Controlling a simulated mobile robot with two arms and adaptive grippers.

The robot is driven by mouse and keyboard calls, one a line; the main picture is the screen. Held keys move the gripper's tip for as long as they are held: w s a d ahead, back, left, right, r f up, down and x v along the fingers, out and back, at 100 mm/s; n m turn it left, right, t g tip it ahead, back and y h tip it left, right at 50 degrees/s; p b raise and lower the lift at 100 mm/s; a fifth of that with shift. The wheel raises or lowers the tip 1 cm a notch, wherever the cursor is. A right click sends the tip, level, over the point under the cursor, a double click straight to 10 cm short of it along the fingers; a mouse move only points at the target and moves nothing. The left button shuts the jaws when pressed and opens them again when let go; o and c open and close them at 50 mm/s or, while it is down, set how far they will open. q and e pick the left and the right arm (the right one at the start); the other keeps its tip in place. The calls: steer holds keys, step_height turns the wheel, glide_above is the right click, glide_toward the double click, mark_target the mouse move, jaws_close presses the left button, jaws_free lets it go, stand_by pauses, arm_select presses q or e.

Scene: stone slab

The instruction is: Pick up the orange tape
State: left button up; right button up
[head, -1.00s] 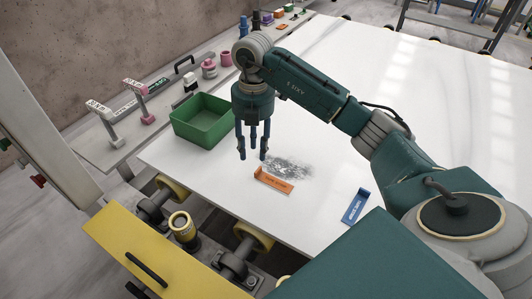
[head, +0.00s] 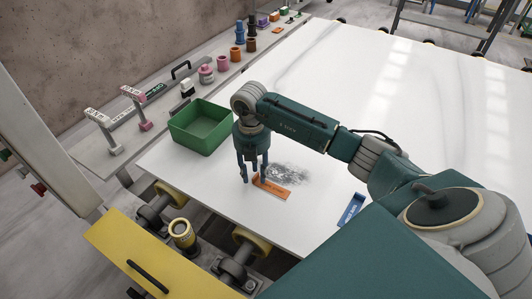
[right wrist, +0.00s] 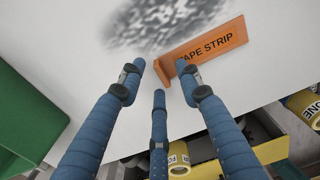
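The orange tape strip (head: 272,188) lies on the white stone slab (head: 205,195), near its front edge. In the right wrist view it shows as an orange bracket with "TAPE STRIP" lettering (right wrist: 205,48). My right gripper (head: 253,177) is just above its left end, fingers pointing down. My left gripper does not show.
A green bin (head: 203,128) stands left of the gripper. A blue labelled piece (head: 350,210) lies to the right, partly behind my arm. A dark speckled patch (head: 290,173) marks the slab behind the strip. A side shelf (head: 160,120) holds several small items. The slab's far part is clear.

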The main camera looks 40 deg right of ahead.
steer(key=shift+f, duration=0.1)
jaws_close()
stand_by(0.3)
step_height(320, 180, up, 20)
stand_by(0.4)
steer(key=c, duration=0.8)
jaws_free()
